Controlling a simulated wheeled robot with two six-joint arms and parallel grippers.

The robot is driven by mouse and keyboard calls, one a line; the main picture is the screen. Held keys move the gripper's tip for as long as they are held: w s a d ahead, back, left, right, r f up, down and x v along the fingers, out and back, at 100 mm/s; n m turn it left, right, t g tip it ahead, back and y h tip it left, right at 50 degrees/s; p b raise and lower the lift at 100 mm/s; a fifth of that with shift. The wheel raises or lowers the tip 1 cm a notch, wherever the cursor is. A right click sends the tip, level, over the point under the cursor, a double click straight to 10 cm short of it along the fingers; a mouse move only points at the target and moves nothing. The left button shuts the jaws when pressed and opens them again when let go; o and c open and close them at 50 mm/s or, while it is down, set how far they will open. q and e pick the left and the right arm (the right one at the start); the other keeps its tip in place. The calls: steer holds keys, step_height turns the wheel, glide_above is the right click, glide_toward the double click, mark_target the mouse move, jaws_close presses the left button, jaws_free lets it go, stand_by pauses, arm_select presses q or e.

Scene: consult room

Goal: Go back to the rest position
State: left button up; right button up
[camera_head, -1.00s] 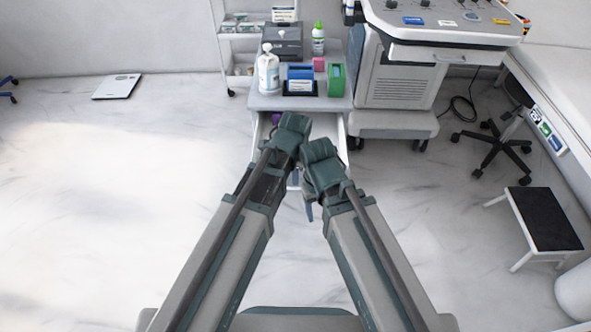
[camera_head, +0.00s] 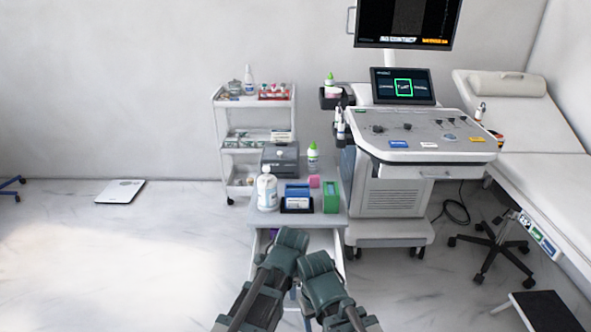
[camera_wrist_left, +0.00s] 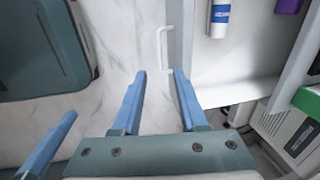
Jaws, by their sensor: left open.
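Both my arms reach forward at the bottom middle of the head view, their green wrists close side by side over the open drawer (camera_head: 325,243) of a small white cart. My left gripper (camera_wrist_left: 158,72) shows in the left wrist view with its two blue fingers spread and nothing between them. Its tips are near the white drawer handle (camera_wrist_left: 163,47), apart from it as far as I can tell. The fingers of my right gripper are hidden behind its wrist in the head view. A single blue finger at the lower left of the wrist view may belong to it.
The drawer holds a white bottle with a blue label (camera_wrist_left: 219,18) and a purple item (camera_wrist_left: 288,5). On the cart top are a pump bottle (camera_head: 267,188) and a green holder (camera_head: 331,197). An ultrasound machine (camera_head: 390,190) stands right.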

arm_select(q)
steer(key=s+a+n+g, duration=0.1)
steer(key=s+a+n, duration=0.2)
steer(key=a+n, duration=0.55)
steer(key=s+a+n, duration=0.3)
steer(key=a+n, duration=0.5)
steer(key=n, duration=0.1)
steer(key=s+d+r+m+p, duration=0.1)
steer(key=s+d+r+p, duration=0.1)
steer(key=d+r+p, duration=0.2)
steer(key=s+d+r+m+p, duration=0.1)
steer(key=d+r+p, duration=0.2)
steer(key=r+p, duration=0.6)
steer(key=s+d+r+m+g+y+p, duration=0.1)
steer(key=s+d+r+p, duration=0.1)
steer(key=d+r+p, duration=0.2)
step_height(320, 180, up, 3)
steer(key=p, duration=0.3)
steer(key=shift+s+d+r, duration=0.15)
steer(key=shift+s+d, duration=0.15)
steer(key=shift+s, duration=0.05)
